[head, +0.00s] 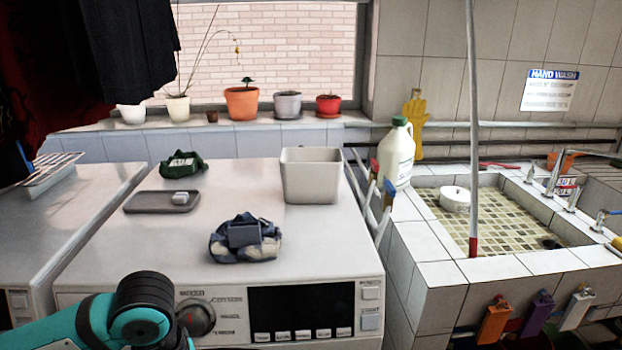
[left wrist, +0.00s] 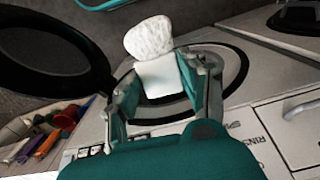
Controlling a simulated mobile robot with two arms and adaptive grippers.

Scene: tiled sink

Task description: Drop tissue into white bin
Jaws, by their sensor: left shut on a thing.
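The white bin (head: 311,176) is an open, square-sided tub standing upright on the back right of the washing machine top (head: 230,190). In the left wrist view my left gripper (left wrist: 163,80) is shut on a white tissue (left wrist: 148,38), crumpled at its upper end with a flat, smooth white part (left wrist: 160,80) between the fingers. The left gripper is outside the head view, where only part of my teal left arm shows at the bottom left. My right gripper is in neither view.
A white jug (head: 396,155) stands right of the bin, beside the tiled sink (head: 500,225).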

